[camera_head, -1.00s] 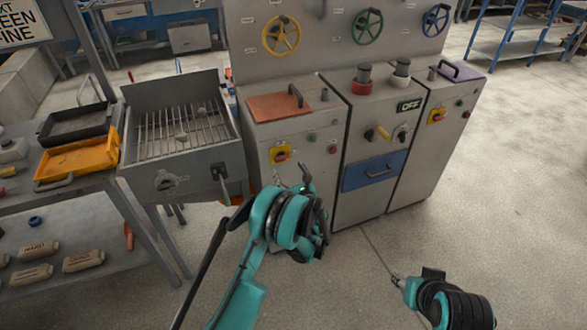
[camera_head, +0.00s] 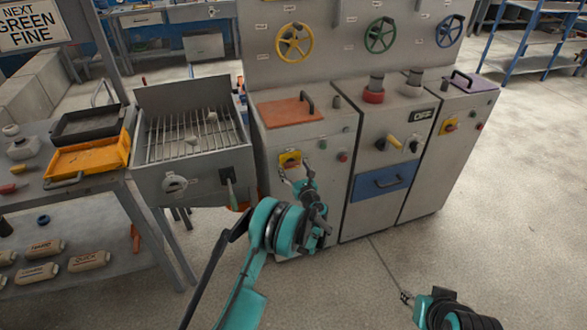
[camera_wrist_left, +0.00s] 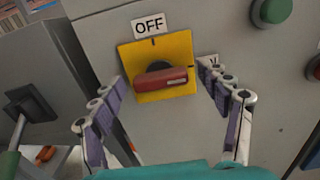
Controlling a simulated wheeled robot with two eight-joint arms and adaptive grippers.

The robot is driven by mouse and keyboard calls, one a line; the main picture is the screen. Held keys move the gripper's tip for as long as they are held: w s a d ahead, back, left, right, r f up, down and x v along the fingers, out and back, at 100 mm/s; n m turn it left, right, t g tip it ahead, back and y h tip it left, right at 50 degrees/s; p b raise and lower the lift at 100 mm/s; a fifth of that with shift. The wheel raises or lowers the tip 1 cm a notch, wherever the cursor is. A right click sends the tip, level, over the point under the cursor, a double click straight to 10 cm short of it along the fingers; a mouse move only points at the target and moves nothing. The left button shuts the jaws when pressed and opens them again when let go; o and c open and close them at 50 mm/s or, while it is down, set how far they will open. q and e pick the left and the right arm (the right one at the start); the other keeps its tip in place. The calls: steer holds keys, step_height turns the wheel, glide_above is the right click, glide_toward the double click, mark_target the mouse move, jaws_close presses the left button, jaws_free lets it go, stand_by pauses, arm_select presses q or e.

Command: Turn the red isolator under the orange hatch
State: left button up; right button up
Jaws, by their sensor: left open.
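The orange hatch (camera_head: 288,112) lies shut on top of the left cabinet, with a dark handle at its right side. Below it on the cabinet front is the yellow plate (camera_head: 290,158) of the red isolator. In the left wrist view the red isolator handle (camera_wrist_left: 161,79) lies nearly level across its yellow plate (camera_wrist_left: 176,50), under an OFF label (camera_wrist_left: 149,25). My left gripper (camera_head: 292,178) is at the isolator; in the left wrist view its open fingers (camera_wrist_left: 168,93) stand either side of the handle, apart from it. My right gripper (camera_head: 405,297) is low at the bottom right, its fingers too small to judge.
A green button (camera_wrist_left: 272,12) and a red button (camera_wrist_left: 314,68) sit right of the isolator. A grey grill box (camera_head: 190,140) with a lever stands left of the cabinet. The middle cabinet has a blue drawer (camera_head: 370,186). The floor at right is clear.

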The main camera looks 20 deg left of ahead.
arm_select(q)
steer(key=c, duration=1.2)
steer(key=shift+o, duration=0.2)
steer(key=n, duration=0.4)
steer(key=shift+n, duration=0.4)
steer(key=n, duration=0.4)
steer(key=shift+a+n, duration=0.15)
steer(key=shift+n, duration=0.15)
steer(key=n, duration=0.4)
steer(key=shift+s+f, duration=0.1)
steer(key=shift+f, duration=0.05)
steer(key=shift+n, duration=2.2)
steer(key=shift+f, duration=0.1)
